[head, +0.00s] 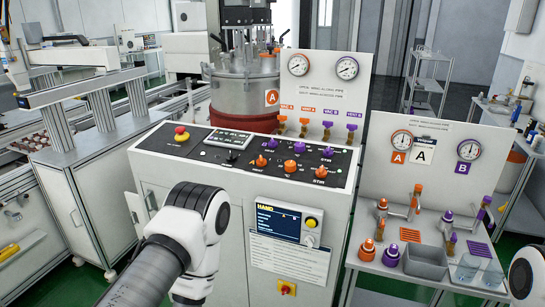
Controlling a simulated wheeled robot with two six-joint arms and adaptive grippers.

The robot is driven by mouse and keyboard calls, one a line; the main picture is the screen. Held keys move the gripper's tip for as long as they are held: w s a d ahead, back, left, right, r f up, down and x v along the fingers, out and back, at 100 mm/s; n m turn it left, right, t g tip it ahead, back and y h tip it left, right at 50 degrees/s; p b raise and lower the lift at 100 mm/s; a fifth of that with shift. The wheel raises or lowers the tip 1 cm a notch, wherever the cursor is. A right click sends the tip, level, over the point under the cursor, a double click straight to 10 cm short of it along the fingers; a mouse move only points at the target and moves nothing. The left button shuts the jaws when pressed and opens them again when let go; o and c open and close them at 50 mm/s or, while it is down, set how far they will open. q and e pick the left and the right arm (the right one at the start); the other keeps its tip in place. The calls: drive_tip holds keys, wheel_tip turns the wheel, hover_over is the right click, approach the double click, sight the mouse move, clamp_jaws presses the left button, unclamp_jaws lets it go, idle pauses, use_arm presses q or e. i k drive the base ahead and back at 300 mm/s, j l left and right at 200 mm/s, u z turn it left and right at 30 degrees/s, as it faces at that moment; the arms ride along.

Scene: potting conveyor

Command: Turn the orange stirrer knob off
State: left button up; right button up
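The control console (212,160) has a sloped black top panel with a row of purple knobs above a row of orange knobs. The orange knob at the right end of the lower row (320,172) has a label below it that seems to read STIR. Its pointer direction is too small to tell. A purple knob (327,153) sits just behind it. Two more orange knobs, a middle one (290,166) and a left one (261,160), are in the same row. Neither gripper is in view; only arm links show, at the lower left and right edge.
A red mushroom button (181,131) and a display (230,140) share the panel. A gauge board (325,95) with small valves stands behind the console. A bench at right holds valves, a grey bin (426,262) and beakers. The air above the panel is clear.

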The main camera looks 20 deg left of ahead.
sight(321, 172)
drive_tip(key=i+l+z, duration=0.45)
drive_tip(key=i+l, duration=0.25)
